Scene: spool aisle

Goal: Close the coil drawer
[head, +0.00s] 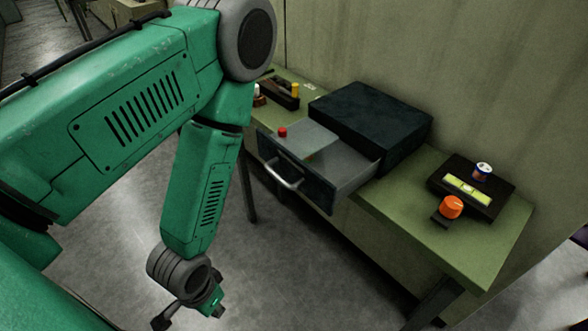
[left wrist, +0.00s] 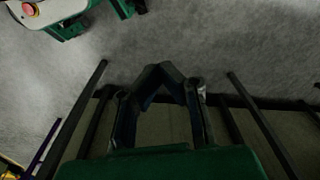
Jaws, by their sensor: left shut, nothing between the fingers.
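The coil drawer (head: 297,181) is pulled out of a dark box-shaped cabinet (head: 375,122) on a green bench. Its dark front carries a silver bar handle (head: 284,177). A small red object (head: 282,132) shows at the drawer's left side. My left gripper (head: 192,318) hangs low in front of the bench, below and to the left of the drawer and apart from it. In the left wrist view its fingers (left wrist: 165,72) meet at the tips with nothing between them. My right gripper is not in view.
The green bench (head: 455,237) stands against a wall. On its right lie a black tray (head: 485,208), an orange knob-like object (head: 451,206) and a small can (head: 483,169). A dark caddy (head: 277,92) is at the far left end. Floor before the bench is clear.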

